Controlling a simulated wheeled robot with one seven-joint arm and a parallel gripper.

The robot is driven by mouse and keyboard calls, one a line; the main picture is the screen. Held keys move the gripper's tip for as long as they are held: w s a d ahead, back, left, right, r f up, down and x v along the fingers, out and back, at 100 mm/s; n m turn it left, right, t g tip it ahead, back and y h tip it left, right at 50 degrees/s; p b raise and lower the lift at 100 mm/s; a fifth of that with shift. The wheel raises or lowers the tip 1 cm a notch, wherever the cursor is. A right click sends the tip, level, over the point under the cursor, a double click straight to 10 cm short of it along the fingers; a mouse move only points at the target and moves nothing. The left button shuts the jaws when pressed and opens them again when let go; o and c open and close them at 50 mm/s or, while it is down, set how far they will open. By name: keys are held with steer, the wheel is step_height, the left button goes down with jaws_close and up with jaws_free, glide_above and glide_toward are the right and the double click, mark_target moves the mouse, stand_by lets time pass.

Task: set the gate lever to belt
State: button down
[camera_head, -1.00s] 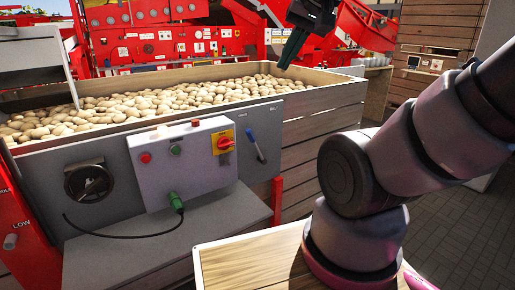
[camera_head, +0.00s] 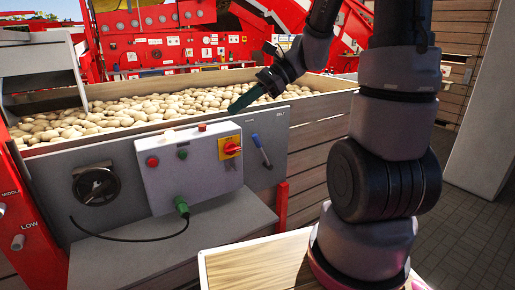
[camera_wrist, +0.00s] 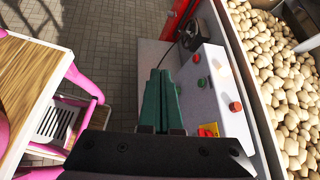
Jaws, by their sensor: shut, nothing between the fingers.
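The gate lever (camera_head: 261,149) has a blue handle on the grey panel, right of the control box. It leans with its upper end toward the left, away from the small label at the panel's upper right, which seems to read BELT (camera_head: 281,114). My gripper (camera_head: 234,108) is shut and empty, its green fingers pointing down and left. In the head view it appears above and left of the lever, apart from it. In the wrist view my gripper's green fingers (camera_wrist: 161,82) are together; the lever does not show there.
The control box (camera_head: 190,165) has buttons, a red-yellow switch (camera_head: 230,147) and a green plug with a cable. A black rotary knob (camera_head: 96,185) is at its left. Behind is a wooden crate (camera_head: 325,105) of potatoes (camera_head: 130,110). A pink-framed table (camera_wrist: 30,85) shows in the wrist view.

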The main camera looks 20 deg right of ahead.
steer(key=w+d+f+m+t+y, duration=0.2)
steer(key=w+f+m+t, duration=0.25)
steer(key=w+m, duration=0.25)
steer(key=w+d+f+m+t+y, duration=0.1)
steer(key=w+f+m+t+y, duration=0.2)
steer(key=w+f+m, duration=0.3)
steer(key=w+d+f+m+t+h, duration=0.2)
steer(key=d+f+m+t+h, duration=0.2)
steer(key=d+f+m, duration=0.2)
steer(key=w+d+f+m+t+h, duration=0.3)
steer(key=d+f+m+t+h, duration=0.1)
steer(key=f+m, duration=0.6)
steer(key=shift+w+d+f+h, duration=0.35)
steer(key=shift+d+f+h, duration=0.25)
steer(key=shift+d+f, duration=0.35)
